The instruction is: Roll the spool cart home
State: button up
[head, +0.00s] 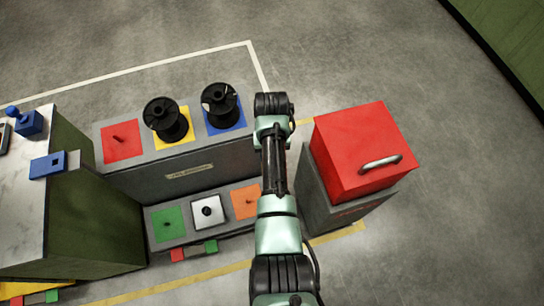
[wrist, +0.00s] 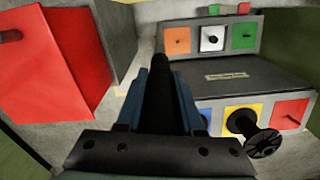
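The spool cart seems to be the grey two-tier unit (head: 215,172), though I cannot make out wheels. Its upper tier has red, yellow and blue pads; its lower tier has green, white and orange pads. Black spools stand upright on the yellow pad (head: 168,119) and the blue pad (head: 220,103). In the wrist view the grey unit (wrist: 245,78) lies to the right, with one spool (wrist: 255,133) showing. My gripper (wrist: 160,72) has its blue fingers apart, with a dark bar between them; I cannot tell if they grip it. In the head view my arm hides the gripper.
A red box (head: 358,140) with a metal handle sits on a grey base right of my arm. A green-sided bench (head: 85,215) with a marble-like top stands at the left. White and yellow lines mark the floor. The floor behind the unit is clear.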

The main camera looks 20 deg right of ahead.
jog(key=o, duration=0.4)
jog(key=shift+w, duration=0.4)
jog(key=shift+o, duration=0.2)
jog(key=shift+s+r, duration=0.15)
jog(key=shift+r, duration=0.05)
notch_tip(320, 180, up, 13)
jog(key=shift+f+b, duration=0.1)
jog(key=shift+b, duration=0.3)
